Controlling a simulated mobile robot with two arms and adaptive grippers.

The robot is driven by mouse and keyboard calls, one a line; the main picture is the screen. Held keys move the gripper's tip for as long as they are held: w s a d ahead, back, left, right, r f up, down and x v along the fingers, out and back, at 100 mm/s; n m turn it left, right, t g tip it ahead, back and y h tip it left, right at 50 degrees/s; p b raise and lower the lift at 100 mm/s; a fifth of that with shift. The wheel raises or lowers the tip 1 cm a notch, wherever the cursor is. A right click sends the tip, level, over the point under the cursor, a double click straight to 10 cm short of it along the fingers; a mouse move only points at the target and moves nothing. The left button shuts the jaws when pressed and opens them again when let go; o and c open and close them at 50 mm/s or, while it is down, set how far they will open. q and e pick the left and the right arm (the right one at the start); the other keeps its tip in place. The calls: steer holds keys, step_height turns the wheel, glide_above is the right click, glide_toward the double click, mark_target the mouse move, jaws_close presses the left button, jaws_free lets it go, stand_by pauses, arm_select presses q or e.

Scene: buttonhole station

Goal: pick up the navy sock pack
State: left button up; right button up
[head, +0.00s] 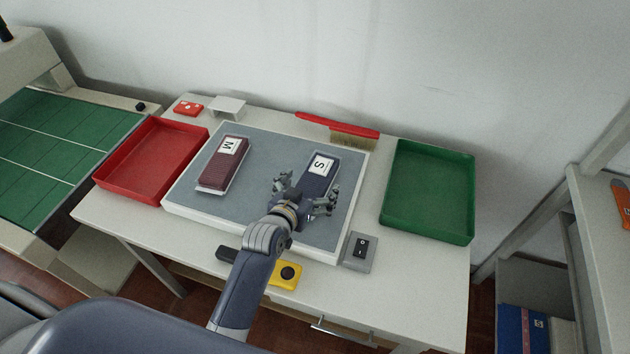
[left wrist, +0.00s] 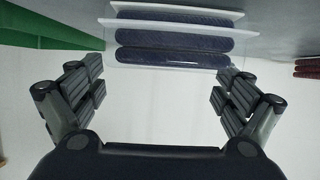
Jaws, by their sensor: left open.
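The navy sock pack (head: 318,175) lies on the grey mat (head: 262,168), right of its middle, with a white label marked S at its far end. My left gripper (head: 307,198) is open at the pack's near end and hides part of it. In the left wrist view the navy pack (left wrist: 172,38) shows end-on at the top, as dark folded layers in white and clear wrapping. It lies beyond the open fingers (left wrist: 158,95), with nothing between them. My right gripper is not in view.
A maroon pack (head: 221,165) marked M lies left on the mat. A red tray (head: 150,160) stands left, a green tray (head: 428,190) right. A brush (head: 340,128) lies at the back. A switch box (head: 360,250) and yellow button box (head: 286,274) are in front.

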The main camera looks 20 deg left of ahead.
mark_target(314, 180)
arm_select(q)
steer(key=x, duration=0.4)
steer(key=shift+a+p, duration=0.3)
steer(key=shift+p, duration=0.1)
steer(key=shift+w, duration=0.25)
steer(key=shift+f, duration=0.1)
steer(key=c, duration=1.1)
steer(key=shift+c, duration=0.6)
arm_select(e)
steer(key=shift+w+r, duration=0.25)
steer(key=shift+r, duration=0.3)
